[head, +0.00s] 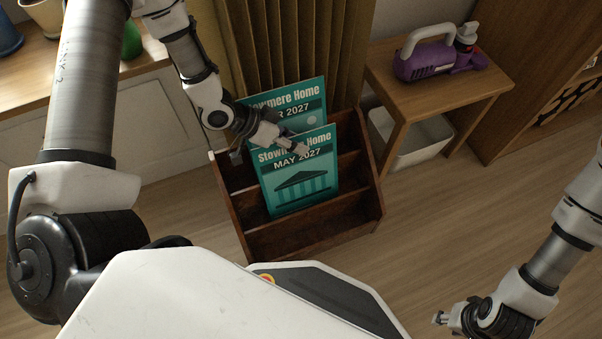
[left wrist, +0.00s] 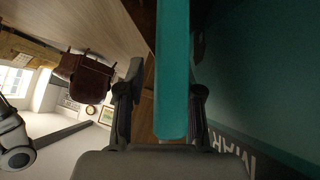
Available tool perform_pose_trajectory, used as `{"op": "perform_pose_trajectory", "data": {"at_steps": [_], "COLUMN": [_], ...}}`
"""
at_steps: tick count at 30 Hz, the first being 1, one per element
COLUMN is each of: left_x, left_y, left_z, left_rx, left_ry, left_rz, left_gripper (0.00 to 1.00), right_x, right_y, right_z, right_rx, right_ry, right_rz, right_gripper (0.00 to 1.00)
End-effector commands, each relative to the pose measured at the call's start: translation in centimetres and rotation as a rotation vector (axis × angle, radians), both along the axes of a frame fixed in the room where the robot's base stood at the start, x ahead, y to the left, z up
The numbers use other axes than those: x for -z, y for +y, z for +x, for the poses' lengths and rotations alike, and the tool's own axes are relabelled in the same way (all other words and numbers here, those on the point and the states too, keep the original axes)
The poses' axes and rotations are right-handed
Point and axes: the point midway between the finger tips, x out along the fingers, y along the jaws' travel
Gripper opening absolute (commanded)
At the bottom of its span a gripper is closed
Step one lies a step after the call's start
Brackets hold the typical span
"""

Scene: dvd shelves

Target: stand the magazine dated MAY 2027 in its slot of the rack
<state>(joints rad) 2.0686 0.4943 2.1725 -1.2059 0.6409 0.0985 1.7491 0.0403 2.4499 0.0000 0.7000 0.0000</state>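The teal magazine dated MAY 2027 (head: 300,185) stands in a lower slot of the dark wooden rack (head: 312,237), leaning slightly back, its cover facing me. My left gripper (head: 292,146) is at its top edge, partly covering its title. In the left wrist view the magazine (left wrist: 173,70) shows edge-on between the two fingers, with a gap beside the left finger, so the gripper looks open around it. The magazine's bottom edge is hidden in the slot. My right gripper (head: 441,318) is far from the rack at the lower right; its finger opening is too small to tell.
Another teal magazine (head: 312,95), its date ending in R 2027, stands behind in the rack; MAR shows on it in the left wrist view (left wrist: 235,150). The rack's front tier is empty. A wooden side table (head: 440,95) with a purple appliance (head: 440,62) stands right, above a white bin (head: 415,140).

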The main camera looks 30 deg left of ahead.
Motion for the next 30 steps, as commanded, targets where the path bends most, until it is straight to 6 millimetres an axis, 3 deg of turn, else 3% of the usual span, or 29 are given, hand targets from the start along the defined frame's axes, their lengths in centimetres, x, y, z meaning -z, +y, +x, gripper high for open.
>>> {"op": "perform_pose_trajectory", "data": {"at_steps": [5,9,22,30], "left_x": [-0.1,-0.1,-0.8,-7.2], "left_y": [-0.1,0.0,0.0,0.0], "left_z": [0.0,0.0,0.1,0.1], "left_rx": [-0.001,0.0,-0.001,0.0], "left_ry": [0.0,-0.001,-0.001,-0.004], "left_rz": [-0.001,-0.001,-0.001,-0.001], "left_gripper": [0.35,0.0,0.0,0.0], "right_x": [-0.1,-0.1,-0.6,-4.5], "right_y": [0.0,0.0,0.0,0.0], "right_z": [0.1,0.0,0.0,0.1], "right_rx": [0.0,0.0,0.0,0.0], "right_ry": [-0.001,-0.001,-0.001,-0.001], "right_rz": [0.0,0.0,0.0,0.0], "right_gripper": [0.4,0.4,0.4,0.4]}}
